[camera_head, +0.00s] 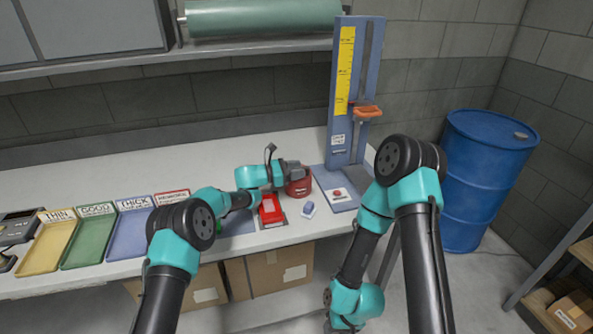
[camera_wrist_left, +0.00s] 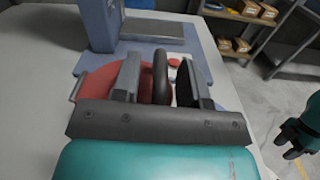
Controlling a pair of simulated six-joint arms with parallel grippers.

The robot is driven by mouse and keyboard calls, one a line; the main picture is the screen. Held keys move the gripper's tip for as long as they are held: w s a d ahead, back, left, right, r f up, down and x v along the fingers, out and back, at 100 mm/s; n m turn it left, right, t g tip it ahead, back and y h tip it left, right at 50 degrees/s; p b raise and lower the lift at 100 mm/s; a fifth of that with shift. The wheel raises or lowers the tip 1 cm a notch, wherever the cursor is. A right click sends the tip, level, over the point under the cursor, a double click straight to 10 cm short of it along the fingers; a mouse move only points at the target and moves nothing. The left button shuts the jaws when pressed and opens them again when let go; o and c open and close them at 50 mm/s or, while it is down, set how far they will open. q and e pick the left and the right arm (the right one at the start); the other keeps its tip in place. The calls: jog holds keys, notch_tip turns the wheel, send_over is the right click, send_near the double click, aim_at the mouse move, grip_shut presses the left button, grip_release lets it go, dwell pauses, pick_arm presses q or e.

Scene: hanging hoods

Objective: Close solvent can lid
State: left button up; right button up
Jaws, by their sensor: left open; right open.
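The red solvent can (camera_head: 298,186) stands on the bench beside the blue gauge stand. My left gripper (camera_head: 293,166) is at its top; in the left wrist view the open fingers (camera_wrist_left: 157,80) straddle a dark curved part (camera_wrist_left: 160,72) over the can (camera_wrist_left: 98,86). I cannot tell whether the fingers touch it or whether it belongs to the lid. The lid's position is largely hidden by my gripper. My right gripper (camera_head: 332,324) is low at the bottom edge, away from the can, and its fingers are hardly visible.
The blue gauge stand (camera_head: 354,100) is right of the can. A red item (camera_head: 270,211) and a small white-blue item (camera_head: 308,209) lie in front. Labelled trays, including a green one (camera_head: 90,241), line the left. A blue drum (camera_head: 488,180) stands on the floor at right.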

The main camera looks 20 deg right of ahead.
pick_arm(q)
jog(key=a, duration=1.7)
jog(key=shift+a, duration=0.2)
jog(key=shift+s, duration=0.1)
